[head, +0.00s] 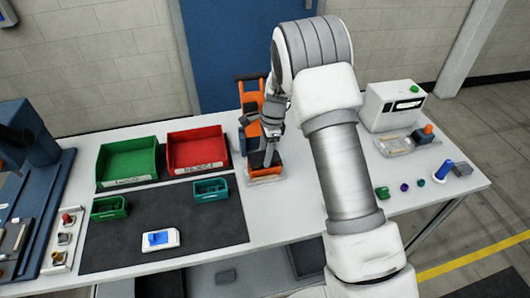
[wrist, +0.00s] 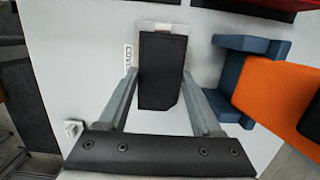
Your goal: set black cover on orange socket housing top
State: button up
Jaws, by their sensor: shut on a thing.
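My gripper (wrist: 160,80) is shut on the black cover (wrist: 162,75), a dark block between its two grey fingers. In the head view the cover (head: 262,158) shows partly below my gripper (head: 265,146). It is over or close to a pale tray beside a label on the table; I cannot tell whether they touch. The orange socket housing (wrist: 270,95) is to the right in the wrist view, beside the cover and apart from it, between blue fixture arms. In the head view the housing (head: 241,100) is behind my gripper and partly hidden by my arm.
Green (head: 128,162) and red (head: 197,150) bins stand left of my gripper. A dark mat (head: 200,235) holds small green and teal bins and a blue-topped white part. A white machine (head: 393,104) and several small parts are at the right. The white tabletop (head: 300,215) is clear in front.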

jog(key=shift+f+b, duration=0.55)
jog(key=shift+f, duration=0.25)
dwell(0.5)
jog(key=o, duration=1.4)
notch_tip(320, 180, up, 17)
jog(key=d+b, duration=0.1)
jog(key=d, duration=0.1)
jog(key=shift+w+d+r, duration=0.15)
jog(key=shift+w+d, duration=0.1)
jog(key=shift+d, duration=0.05)
